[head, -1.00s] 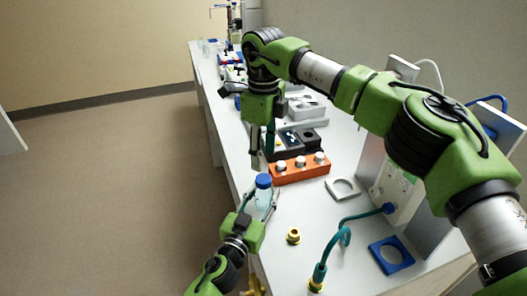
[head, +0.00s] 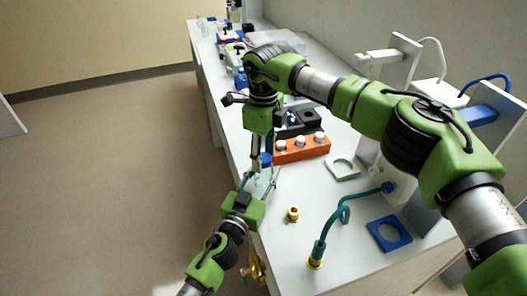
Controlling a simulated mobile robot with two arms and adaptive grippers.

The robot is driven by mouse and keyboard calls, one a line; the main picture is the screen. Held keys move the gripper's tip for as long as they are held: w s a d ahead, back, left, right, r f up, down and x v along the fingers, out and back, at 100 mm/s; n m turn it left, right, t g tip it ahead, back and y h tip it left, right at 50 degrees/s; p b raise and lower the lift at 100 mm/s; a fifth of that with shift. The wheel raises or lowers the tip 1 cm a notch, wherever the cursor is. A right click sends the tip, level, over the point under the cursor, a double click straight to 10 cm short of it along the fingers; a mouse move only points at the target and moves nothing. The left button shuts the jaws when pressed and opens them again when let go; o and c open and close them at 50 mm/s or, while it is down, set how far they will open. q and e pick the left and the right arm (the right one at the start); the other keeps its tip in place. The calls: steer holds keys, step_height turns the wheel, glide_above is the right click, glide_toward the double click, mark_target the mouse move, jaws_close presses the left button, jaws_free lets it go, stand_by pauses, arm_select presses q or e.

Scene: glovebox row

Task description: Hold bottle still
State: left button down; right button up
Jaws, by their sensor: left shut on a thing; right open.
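A clear, pale blue bottle (head: 263,184) with a blue cap (head: 266,158) is upright at the bench's left edge. My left gripper (head: 260,186) is shut on the bottle's body, coming from the front left. My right gripper (head: 263,161) points down from above with its fingers open at the cap. The fingers partly hide the cap, and I cannot tell whether they touch it.
An orange block with white-topped vials (head: 302,149) stands behind the bottle. The bench front is mostly clear.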

steer(key=c, duration=1.2)
steer(key=shift+o, duration=0.2)
steer(key=shift+m, duration=0.9)
steer(key=o, duration=1.3)
steer(key=shift+r, duration=0.1)
step_height(320, 180, up, 12)
arm_select(q)
steer(key=c, duration=1.3)
jaws_free()
steer(key=shift+o, duration=0.2)
